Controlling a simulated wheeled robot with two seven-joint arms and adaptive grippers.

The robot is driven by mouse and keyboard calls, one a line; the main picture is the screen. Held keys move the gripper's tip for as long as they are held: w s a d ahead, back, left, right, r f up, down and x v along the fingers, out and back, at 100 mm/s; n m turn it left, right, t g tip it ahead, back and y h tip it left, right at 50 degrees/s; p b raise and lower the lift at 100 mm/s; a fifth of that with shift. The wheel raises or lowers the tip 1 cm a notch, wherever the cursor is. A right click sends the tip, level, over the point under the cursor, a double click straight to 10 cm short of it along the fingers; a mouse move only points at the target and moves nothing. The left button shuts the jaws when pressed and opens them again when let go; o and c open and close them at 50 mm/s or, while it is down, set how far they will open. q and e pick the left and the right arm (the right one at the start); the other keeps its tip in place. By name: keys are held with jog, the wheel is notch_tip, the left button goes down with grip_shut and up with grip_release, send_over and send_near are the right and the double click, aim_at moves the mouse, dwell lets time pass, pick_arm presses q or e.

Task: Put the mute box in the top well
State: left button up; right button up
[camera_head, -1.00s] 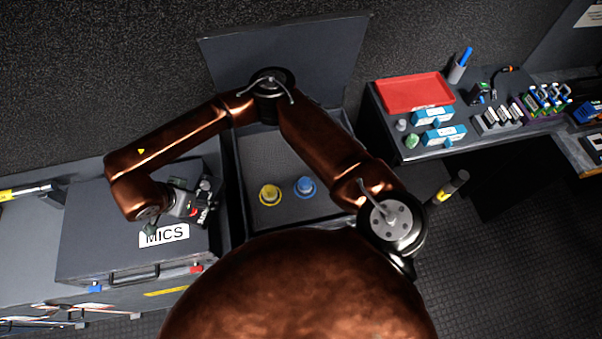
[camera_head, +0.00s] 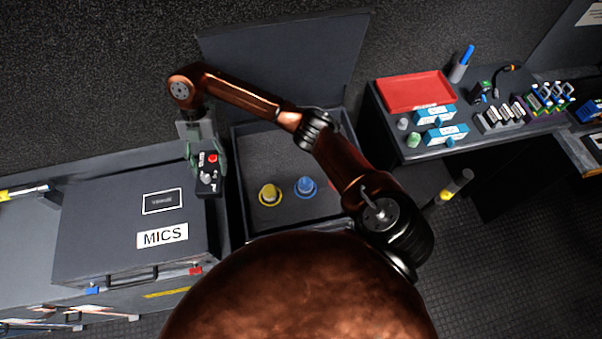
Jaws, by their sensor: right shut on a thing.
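The mute box (camera_head: 208,184) is a small black box with a red button and a grey knob, seen in the head view. My right gripper (camera_head: 204,161) is shut on its far end and holds it near the right edge of the closed MICS case (camera_head: 100,222). A dark outlined rectangle with small, unreadable lettering (camera_head: 163,201) shows on that case's lid, left of the box. I cannot tell whether it is a recess or a label, and I cannot identify the top well. My left gripper is not in view.
An open dark case (camera_head: 255,150) right of the box holds a yellow knob (camera_head: 270,194) and a blue knob (camera_head: 305,187); my right arm crosses over it. A side table at right carries a red tray (camera_head: 415,93), blue-white boxes (camera_head: 445,134) and small gear.

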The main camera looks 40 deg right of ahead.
jog(key=d+f+m+t+y, duration=0.2)
jog(key=d+f+m+t, duration=0.3)
jog(key=d+m, duration=0.7)
jog(key=m+t+h+b, duration=0.3)
jog(key=m+h, duration=0.1)
jog(key=m, duration=0.9)
send_over(294, 151)
jog(key=s, duration=0.2)
jog(key=f, duration=1)
jog(key=a+f, duration=0.1)
jog(key=f, duration=0.4)
jog(key=shift+w+d+f, duration=0.1)
jog(key=shift+d+f, duration=0.45)
jog(key=shift+f, duration=0.05)
notch_tip(294, 151, down, 3)
jog(key=shift+d+f, duration=0.1)
jog(key=shift+f, duration=0.05)
jog(key=o, duration=1.4)
